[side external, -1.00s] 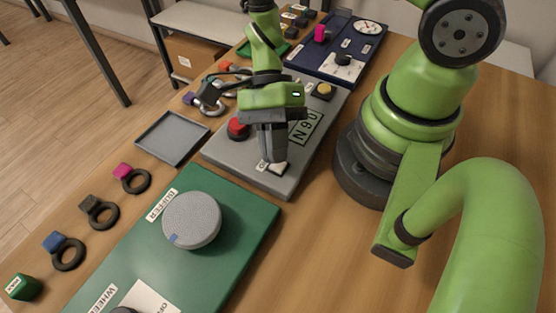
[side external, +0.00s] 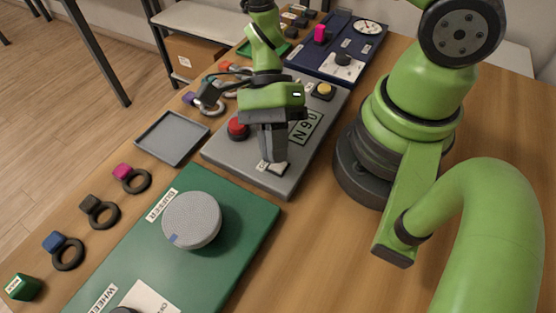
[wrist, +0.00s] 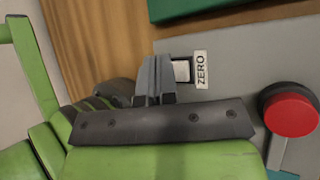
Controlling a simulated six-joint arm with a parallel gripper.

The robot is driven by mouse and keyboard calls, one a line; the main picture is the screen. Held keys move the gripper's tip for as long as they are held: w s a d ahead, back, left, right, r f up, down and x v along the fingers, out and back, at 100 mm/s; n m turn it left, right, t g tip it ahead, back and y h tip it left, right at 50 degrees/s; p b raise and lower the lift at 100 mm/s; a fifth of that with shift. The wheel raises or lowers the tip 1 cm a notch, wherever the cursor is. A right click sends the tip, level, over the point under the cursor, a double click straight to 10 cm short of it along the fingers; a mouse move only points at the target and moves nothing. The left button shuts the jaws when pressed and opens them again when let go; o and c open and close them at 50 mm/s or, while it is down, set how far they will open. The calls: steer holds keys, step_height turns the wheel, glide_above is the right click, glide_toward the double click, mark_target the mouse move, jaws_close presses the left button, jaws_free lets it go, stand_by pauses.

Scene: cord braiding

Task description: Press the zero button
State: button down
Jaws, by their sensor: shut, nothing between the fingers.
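The zero button is a small white square key (wrist: 181,71) with a "ZERO" label (wrist: 201,69) beside it, on a grey panel. In the side view the white key (side external: 279,168) shows at the panel's near end, partly hidden by my gripper (side external: 272,159). My gripper is shut and empty, pointing down right at the key. In the wrist view its fingers (wrist: 157,76) overlap the key's left edge. I cannot tell whether they touch it or whether it is pressed down.
The grey panel (side external: 222,155) also carries a red button (side external: 237,128), a display (side external: 307,128) and a yellow button (side external: 324,90). A green board with a grey knob (side external: 191,220) lies in front. An empty grey tray (side external: 172,137) sits to the left.

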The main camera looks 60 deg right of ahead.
steer(key=shift+f, duration=0.4)
steer(key=shift+f, duration=0.35)
stand_by(0.6)
steer(key=shift+r, duration=0.8)
steer(key=shift+r, duration=2.5)
